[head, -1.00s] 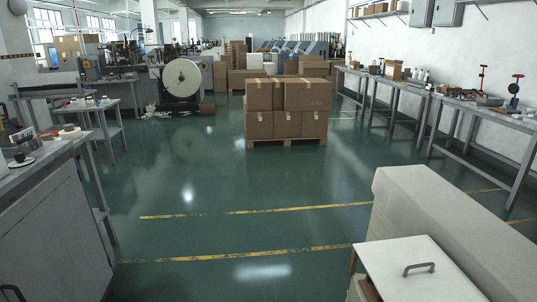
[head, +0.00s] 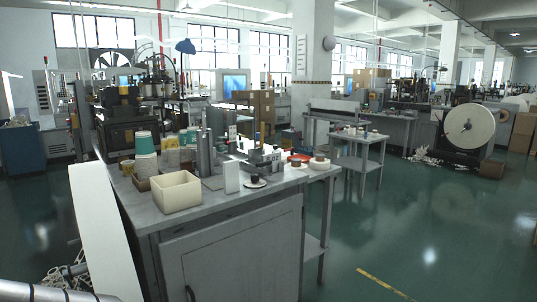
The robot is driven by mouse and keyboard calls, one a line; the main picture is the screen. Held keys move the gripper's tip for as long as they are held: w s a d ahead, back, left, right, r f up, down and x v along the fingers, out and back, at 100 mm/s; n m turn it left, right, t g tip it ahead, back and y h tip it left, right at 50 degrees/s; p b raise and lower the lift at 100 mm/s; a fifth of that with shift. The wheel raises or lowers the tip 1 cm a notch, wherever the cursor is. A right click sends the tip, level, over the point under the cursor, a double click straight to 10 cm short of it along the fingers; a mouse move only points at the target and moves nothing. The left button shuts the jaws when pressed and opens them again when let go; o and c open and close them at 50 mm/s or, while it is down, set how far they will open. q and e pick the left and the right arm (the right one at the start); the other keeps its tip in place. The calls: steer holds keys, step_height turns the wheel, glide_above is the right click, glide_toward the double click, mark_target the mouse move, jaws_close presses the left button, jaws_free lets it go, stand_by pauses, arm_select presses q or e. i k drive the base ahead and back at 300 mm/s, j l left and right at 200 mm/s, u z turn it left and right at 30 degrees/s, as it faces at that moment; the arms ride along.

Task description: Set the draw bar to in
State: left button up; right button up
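I cannot make out a draw bar for certain in the head view. A dark machine (head: 122,108) with a yellow part stands at the left behind the workbench. A small grey bench device (head: 262,160) with upright posts beside it sits on the workbench top; its details are too small to tell. Neither of my grippers is in view.
A grey workbench (head: 235,240) with a cabinet door fills the middle foreground. On it are a cream box (head: 175,191) and stacked cups (head: 145,143). A tall white panel (head: 103,232) leans at left. A large white roll (head: 468,127) stands at right. Green floor (head: 440,225) is clear.

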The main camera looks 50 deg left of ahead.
mark_target(253, 162)
steer(key=i+u, duration=0.45)
steer(key=i+l+u, duration=0.4)
steer(key=i, duration=0.25)
steer(key=i+u, duration=0.25)
steer(key=u, duration=0.2)
steer(key=i+l+u, duration=0.15)
steer(key=u, duration=0.25)
steer(key=i+l+u, duration=0.2)
steer(key=u, duration=0.25)
steer(key=i+l+u, duration=0.3)
steer(key=u, duration=0.15)
steer(key=i+l+u, duration=0.1)
steer(key=l+u, duration=0.3)
steer(key=j, duration=0.1)
